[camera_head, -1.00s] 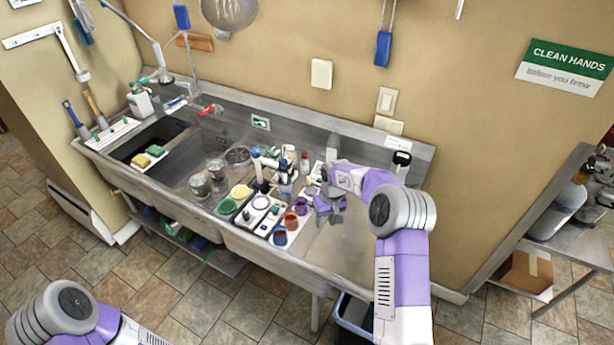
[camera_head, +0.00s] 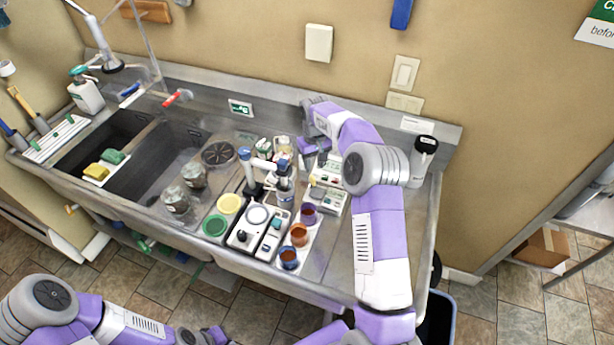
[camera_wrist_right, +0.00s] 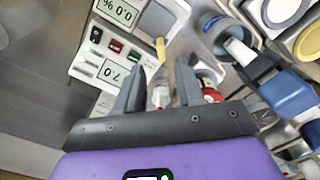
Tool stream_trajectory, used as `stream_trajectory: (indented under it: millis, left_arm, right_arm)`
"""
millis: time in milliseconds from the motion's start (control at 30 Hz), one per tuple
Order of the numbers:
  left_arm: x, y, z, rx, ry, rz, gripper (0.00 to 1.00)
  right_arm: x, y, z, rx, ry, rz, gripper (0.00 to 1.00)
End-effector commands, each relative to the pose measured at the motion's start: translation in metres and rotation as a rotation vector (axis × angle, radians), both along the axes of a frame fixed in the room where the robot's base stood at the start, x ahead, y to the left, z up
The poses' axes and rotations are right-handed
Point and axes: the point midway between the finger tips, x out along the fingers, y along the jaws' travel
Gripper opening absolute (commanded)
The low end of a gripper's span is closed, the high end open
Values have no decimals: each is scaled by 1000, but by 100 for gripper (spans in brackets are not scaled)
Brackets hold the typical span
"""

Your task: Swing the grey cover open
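The small grey cover (camera_head: 318,193) appears to be the flat grey plate on a white meter (camera_head: 332,203) on the steel counter. In the right wrist view it shows as a grey plate (camera_wrist_right: 158,20), lying down, with a yellow tab (camera_wrist_right: 160,48) at its edge. The meter's display (camera_wrist_right: 117,10) reads 0.0 %. My right gripper (camera_head: 308,158) is behind the meter, apart from the cover. In the wrist view my right gripper (camera_wrist_right: 159,85) is open and empty, with the tab just beyond its fingertips. My left gripper (camera_head: 207,337) is low at the bottom edge, its fingers unclear.
A second meter (camera_wrist_right: 92,70) reading 7.0 adjoins the first. Purple, orange and blue cups (camera_head: 299,235) stand in front, and a stirrer stand (camera_head: 252,187) is to the left. A black-topped flask (camera_head: 421,162) is at the right. The counter's right front is bare.

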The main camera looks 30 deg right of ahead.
Motion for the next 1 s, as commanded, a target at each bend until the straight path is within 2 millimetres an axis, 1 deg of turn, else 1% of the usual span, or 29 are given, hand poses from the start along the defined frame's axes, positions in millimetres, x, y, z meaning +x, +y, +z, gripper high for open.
stream_trajectory:
  millis: [33, 167, 400, 533, 700, 933, 1000]
  left_arm:
    - [0, 0, -5, 0, -1, 0, 0]
    - [1, 0, -4, 0, -1, 0, 0]
    - [1, 0, -2, 0, -1, 0, 0]
    - [1, 0, -2, 0, -1, 0, 0]
    - [1, 0, -1, 0, -2, 1, 0]
    - [1, 0, -2, 0, -1, 0, 0]
    - [1, 0, -2, 0, -1, 0, 0]
  right_arm:
    - [0, 0, -6, 0, 1, 0, 37]
    - [0, 0, -17, 1, 2, 0, 37]
    - [0, 1, -55, 1, 3, 1, 37]
    - [0, 0, -71, 1, 2, 0, 37]
    - [0, 0, -79, 1, 0, 0, 37]
    - [0, 0, -80, 1, 0, 0, 37]
    - [0, 0, -79, 1, 0, 0, 26]
